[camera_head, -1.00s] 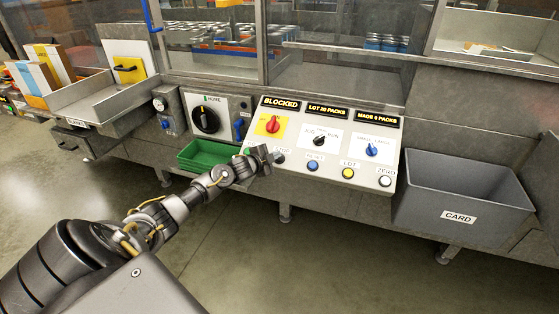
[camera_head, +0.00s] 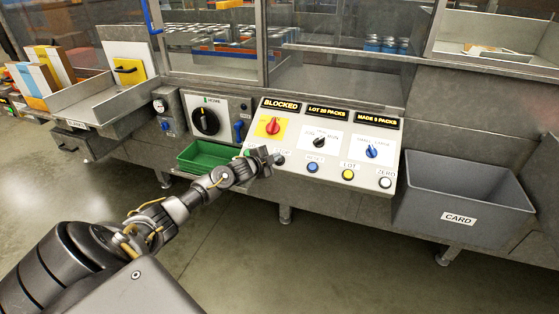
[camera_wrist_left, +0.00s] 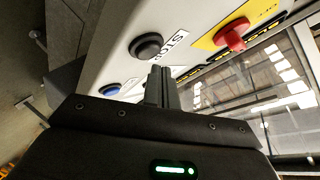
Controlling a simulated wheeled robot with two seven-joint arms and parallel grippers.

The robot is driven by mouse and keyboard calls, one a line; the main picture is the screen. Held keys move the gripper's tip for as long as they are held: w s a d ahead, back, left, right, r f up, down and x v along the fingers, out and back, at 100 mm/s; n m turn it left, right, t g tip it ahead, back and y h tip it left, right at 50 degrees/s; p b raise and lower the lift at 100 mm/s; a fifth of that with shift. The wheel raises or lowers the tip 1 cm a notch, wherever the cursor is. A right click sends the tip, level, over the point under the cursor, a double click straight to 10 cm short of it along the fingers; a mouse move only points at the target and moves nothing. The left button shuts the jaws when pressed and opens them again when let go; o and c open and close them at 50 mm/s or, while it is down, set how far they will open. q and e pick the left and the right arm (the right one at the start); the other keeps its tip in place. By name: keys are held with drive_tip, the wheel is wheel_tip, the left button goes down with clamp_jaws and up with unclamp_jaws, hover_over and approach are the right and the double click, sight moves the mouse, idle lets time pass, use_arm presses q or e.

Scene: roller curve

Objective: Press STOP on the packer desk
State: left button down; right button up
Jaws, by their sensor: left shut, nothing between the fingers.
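The packer desk (camera_head: 327,176) is a pale sloped panel with displays, knobs and a row of buttons. The STOP button (camera_head: 280,160) is black and round, at the left end of the row. In the left wrist view the STOP button (camera_wrist_left: 146,46) stands beside its STOP label (camera_wrist_left: 172,45), just ahead of the fingertips. My left gripper (camera_head: 266,158) is shut and empty, just left of the button; in the wrist view its fingers (camera_wrist_left: 160,72) appear close to it. I cannot tell whether they touch. My right gripper is not in view.
A red knob (camera_head: 273,126) on a yellow plate sits above STOP. A blue button (camera_head: 313,167), yellow LOT button (camera_head: 348,174) and ZERO button (camera_head: 385,183) lie to the right. A green tray (camera_head: 204,155) and grey CARD bin (camera_head: 460,200) flank the desk.

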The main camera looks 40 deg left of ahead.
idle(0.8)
use_arm(q)
drive_tip(key=shift+w+a+f+b, duration=0.1)
drive_tip(key=shift+w+f+b, duration=0.1)
drive_tip(key=shift+f+b, duration=0.2)
drive_tip(key=shift+w+f+b, duration=0.2)
drive_tip(key=shift+f+b, duration=0.2)
drive_tip(key=shift+b, duration=0.05)
idle(0.6)
drive_tip(key=shift+r, duration=0.15)
drive_tip(key=shift+s+r+p, duration=0.45)
drive_tip(key=shift+r+p, duration=0.2)
drive_tip(key=shift+p, duration=0.5)
drive_tip(key=r+p, duration=0.1)
drive_tip(key=p, duration=0.1)
drive_tip(key=s+r+p, duration=0.1)
drive_tip(key=r+p, duration=0.1)
drive_tip(key=s+d+r+p, duration=0.1)
drive_tip(key=p, duration=0.1)
drive_tip(key=shift+s+r, duration=0.15)
